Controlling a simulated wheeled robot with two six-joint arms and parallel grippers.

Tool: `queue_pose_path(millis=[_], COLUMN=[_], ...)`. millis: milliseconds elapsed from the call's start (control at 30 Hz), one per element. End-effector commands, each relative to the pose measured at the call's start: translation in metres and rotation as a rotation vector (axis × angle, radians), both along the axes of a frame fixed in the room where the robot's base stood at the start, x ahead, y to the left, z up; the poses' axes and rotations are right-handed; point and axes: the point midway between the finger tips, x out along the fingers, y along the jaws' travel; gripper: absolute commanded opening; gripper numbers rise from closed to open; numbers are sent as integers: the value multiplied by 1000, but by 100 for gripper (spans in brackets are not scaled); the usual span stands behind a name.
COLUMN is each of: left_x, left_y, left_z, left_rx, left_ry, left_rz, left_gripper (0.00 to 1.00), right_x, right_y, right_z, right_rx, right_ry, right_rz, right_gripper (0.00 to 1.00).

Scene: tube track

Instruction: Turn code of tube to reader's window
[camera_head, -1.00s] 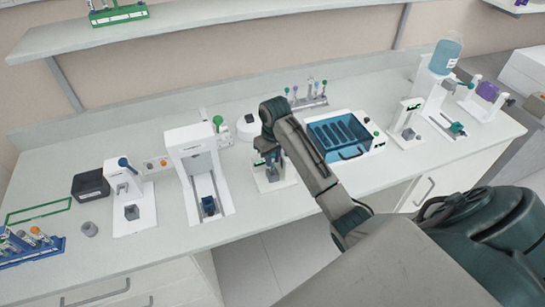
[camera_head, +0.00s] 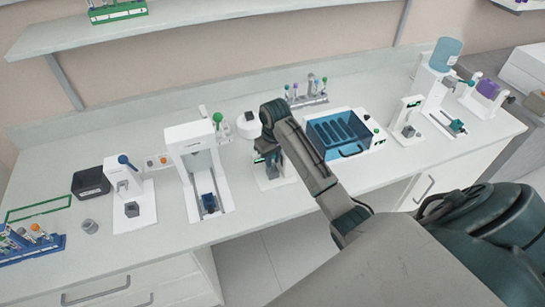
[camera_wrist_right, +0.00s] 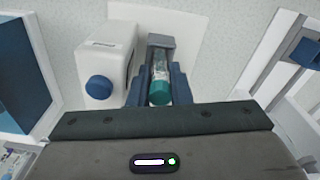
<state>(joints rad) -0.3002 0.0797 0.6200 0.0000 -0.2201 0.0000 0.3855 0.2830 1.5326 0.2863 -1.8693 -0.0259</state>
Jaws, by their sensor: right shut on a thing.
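A tube (camera_wrist_right: 172,76) with a teal cap (camera_wrist_right: 159,93) shows between the blue fingers of my right gripper in the right wrist view (camera_wrist_right: 158,88). The gripper is shut on it. A grey block (camera_wrist_right: 161,41) is at its far end. The white reader housing (camera_wrist_right: 118,45) with a blue knob (camera_wrist_right: 98,87) stands to the left of the tube. In the head view my right gripper (camera_head: 267,158) is over the white reader base (camera_head: 284,177), and my arm hides most of the device and the tube. I cannot tell where the tube's code faces. My left gripper is not in view.
Behind is a rack of capped tubes (camera_head: 308,99). The bench front edge is close to the reader.

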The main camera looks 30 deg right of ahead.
Motion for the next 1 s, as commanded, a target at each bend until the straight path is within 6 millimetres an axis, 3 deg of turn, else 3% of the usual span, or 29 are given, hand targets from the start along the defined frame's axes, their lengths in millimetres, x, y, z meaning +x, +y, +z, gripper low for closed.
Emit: queue_pose_path(millis=[467, 500, 633, 1000], left_x=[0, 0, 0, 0], left_y=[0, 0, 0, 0], left_z=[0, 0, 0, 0], left_rx=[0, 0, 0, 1], left_ry=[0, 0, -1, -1], left_rz=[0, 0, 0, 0], left_gripper=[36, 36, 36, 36], right_x=[0, 0, 0, 0], right_y=[0, 0, 0, -2], right_z=[-8, -8, -8, -7], right_rx=[0, 0, 0, -5], right_ry=[1, 1, 1, -1], right_rz=[0, 0, 0, -1], right_gripper=[0, 19, 43, 43])
